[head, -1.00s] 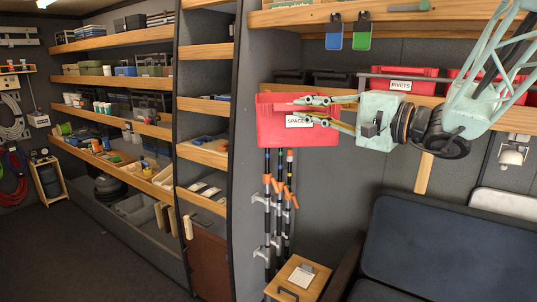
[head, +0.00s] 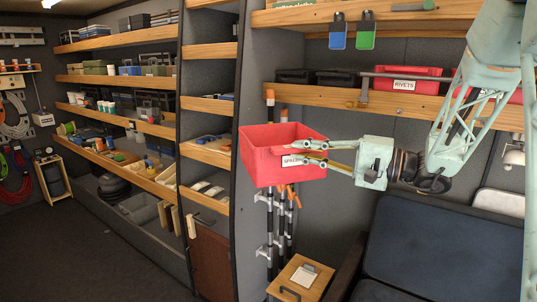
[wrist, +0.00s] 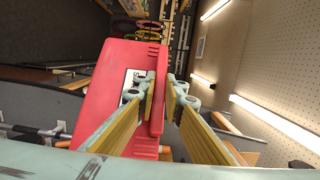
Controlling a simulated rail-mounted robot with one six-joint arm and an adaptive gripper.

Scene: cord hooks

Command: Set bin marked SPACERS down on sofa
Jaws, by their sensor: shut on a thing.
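The red bin marked SPACERS (head: 270,162) hangs in the air in the head view, in front of the shelf and left of the sofa. My gripper (head: 300,152) comes from the right and is shut on the bin's near wall, beside the white label. The label is partly covered by the fingers. In the wrist view the bin (wrist: 100,95) shows on the left, with its wall between the two fingers of my gripper (wrist: 160,105). The dark blue sofa (head: 430,245) stands at the lower right, with nothing seen on its visible part.
A wooden shelf (head: 440,107) behind holds a red RIVETS bin (head: 405,80) and black bins (head: 335,79). Upright poles (head: 285,235) stand below the held bin. A small wooden stand (head: 300,277) with a white card is left of the sofa. Shelving lines the left wall.

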